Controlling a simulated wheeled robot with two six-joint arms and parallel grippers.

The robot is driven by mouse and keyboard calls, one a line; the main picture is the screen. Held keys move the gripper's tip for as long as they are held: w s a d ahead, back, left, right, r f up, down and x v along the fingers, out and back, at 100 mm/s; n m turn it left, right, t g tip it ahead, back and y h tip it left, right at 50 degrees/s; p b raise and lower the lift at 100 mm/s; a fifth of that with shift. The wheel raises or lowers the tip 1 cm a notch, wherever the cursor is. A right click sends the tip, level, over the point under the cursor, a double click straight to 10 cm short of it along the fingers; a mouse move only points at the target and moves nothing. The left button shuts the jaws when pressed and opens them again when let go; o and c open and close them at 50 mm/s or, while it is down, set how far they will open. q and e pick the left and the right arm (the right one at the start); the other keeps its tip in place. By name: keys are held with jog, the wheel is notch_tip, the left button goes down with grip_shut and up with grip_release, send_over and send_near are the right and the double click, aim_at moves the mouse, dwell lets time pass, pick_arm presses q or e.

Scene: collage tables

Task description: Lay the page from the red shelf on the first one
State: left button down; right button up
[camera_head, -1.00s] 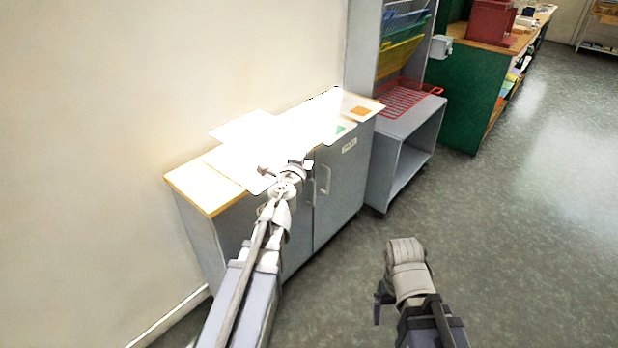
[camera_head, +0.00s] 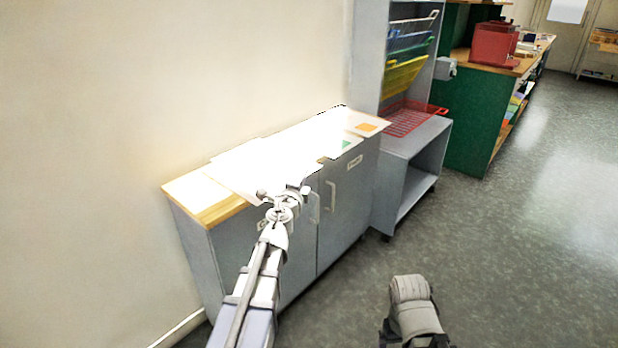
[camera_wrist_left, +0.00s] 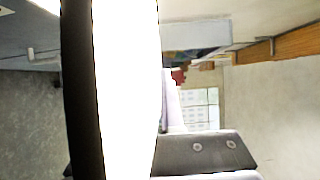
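Several pale pages lie on the wood-topped grey cabinet (camera_head: 205,203), overlapping and mostly washed out by glare. One page (camera_head: 352,118) at the right end bears an orange square, and another (camera_head: 335,150) near the front edge bears a green patch. A bright white page (camera_head: 255,160) lies on the left part of the top. The red wire shelf (camera_head: 412,118) looks empty. My left gripper (camera_head: 284,191) is at the cabinet's front edge by the left page, its fingertips spread apart. The left wrist view shows a blown-out white band (camera_wrist_left: 127,90) close up beside a dark finger (camera_wrist_left: 195,150). My right gripper is out of view.
The grey rack (camera_head: 410,160) to the right holds blue, green and yellow trays (camera_head: 403,75) above the red one. A green counter (camera_head: 482,125) stands behind it. A wall closes off the left. The floor at right (camera_head: 510,240) is clear.

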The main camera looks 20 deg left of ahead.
pick_arm(q)
jog(key=w+a+f+b, duration=0.1)
jog(key=a+f+b, duration=0.3)
jog(key=f+b, duration=0.2)
jog(key=shift+w+f, duration=0.3)
jog(key=shift+c, duration=0.8)
grip_release()
jog(key=shift+f, duration=0.15)
dwell(0.3)
jog(key=shift+d, duration=0.15)
jog(key=s+d, duration=0.3)
jog(key=d, duration=0.5)
jog(key=shift+s, duration=0.25)
jog(key=shift+d, duration=0.1)
